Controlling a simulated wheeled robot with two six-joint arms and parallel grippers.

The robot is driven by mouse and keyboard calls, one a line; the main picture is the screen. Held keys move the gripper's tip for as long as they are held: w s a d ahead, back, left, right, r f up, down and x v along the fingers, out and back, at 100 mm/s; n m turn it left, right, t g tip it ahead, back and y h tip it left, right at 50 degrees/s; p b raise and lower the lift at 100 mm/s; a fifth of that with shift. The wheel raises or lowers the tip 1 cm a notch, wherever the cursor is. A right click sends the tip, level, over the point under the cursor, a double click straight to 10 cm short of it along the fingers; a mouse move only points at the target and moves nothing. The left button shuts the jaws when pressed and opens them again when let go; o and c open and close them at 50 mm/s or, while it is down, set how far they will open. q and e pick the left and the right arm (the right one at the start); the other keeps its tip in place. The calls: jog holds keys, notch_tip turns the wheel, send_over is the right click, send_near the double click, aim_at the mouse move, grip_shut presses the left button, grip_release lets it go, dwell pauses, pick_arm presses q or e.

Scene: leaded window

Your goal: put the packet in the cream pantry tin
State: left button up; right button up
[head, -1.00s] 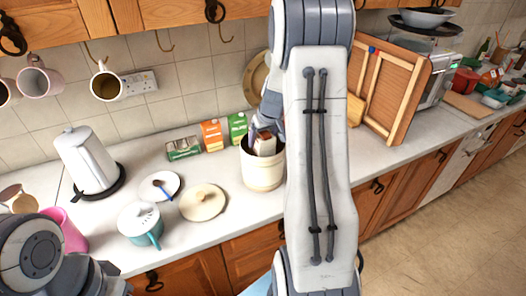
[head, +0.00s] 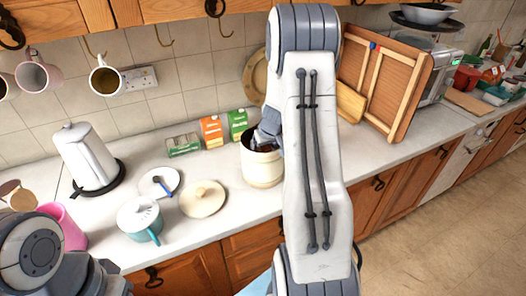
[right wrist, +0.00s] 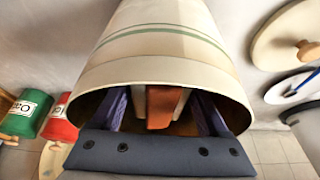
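The cream pantry tin (head: 262,170) stands uncovered on the worktop, and its green-banded wall (right wrist: 160,50) fills the top of the right wrist view. My right gripper (head: 264,140) reaches down into its mouth. In the right wrist view my right gripper's two fingers (right wrist: 163,108) are inside the rim, on either side of the red-and-white packet (right wrist: 162,107).
A cream lid (head: 203,199) lies left of the tin, near a saucer (head: 160,183) and a teal-and-white pot (head: 140,221). Orange (head: 211,131) and green (head: 238,124) cartons stand behind. A wooden rack (head: 385,85) leans to the right. Mugs hang above.

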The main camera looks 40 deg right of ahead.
jog(key=o, duration=0.3)
jog(key=shift+r, duration=0.1)
jog(key=shift+r+p, duration=0.2)
jog(key=shift+p, duration=0.2)
jog(key=v, duration=1.2)
jog(key=s+a+r+n+g+y, duration=0.1)
jog(key=s+a+n, duration=0.2)
jog(key=a, duration=1.1)
jog(key=s+a+n+g+y, duration=0.1)
jog(key=s+a+n, duration=0.15)
jog(key=a, duration=1.05)
jog(key=s+a+n+g, duration=0.1)
jog(key=s+a+n, duration=0.1)
jog(key=s+a, duration=0.3)
jog(key=s+a+n+g, duration=0.1)
jog(key=s+a, duration=0.4)
jog(key=s, duration=0.8)
jog(key=shift+f+n+b, duration=0.2)
jog(key=shift+n+b, duration=0.25)
jog(key=shift+n, duration=0.2)
